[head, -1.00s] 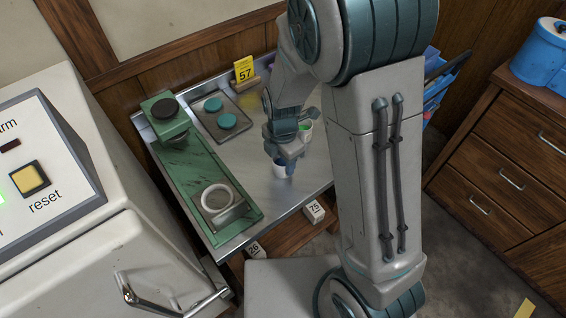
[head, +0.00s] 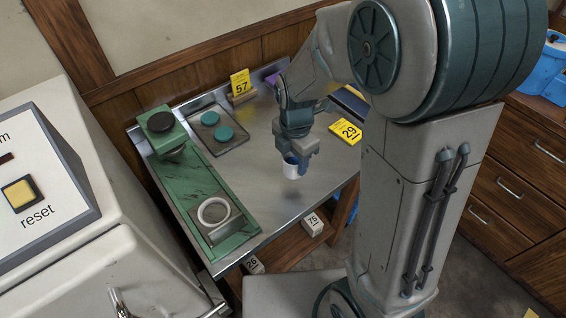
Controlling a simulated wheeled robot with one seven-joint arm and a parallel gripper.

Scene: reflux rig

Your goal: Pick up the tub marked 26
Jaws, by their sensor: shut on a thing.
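A small white tub (head: 291,170) hangs at the fingertips of my gripper (head: 292,158), over the front right part of the metal table (head: 262,140). My gripper points down and is shut on it. A dark patch like a shadow lies on the table below the tub, so it appears raised off the surface. No number can be read on the tub.
A green stand (head: 200,178) with a ring fills the table's left side. Behind it lies a tray (head: 231,142) with two teal discs. A white cabinet (head: 110,225) stands left; wooden drawers (head: 515,180) stand right.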

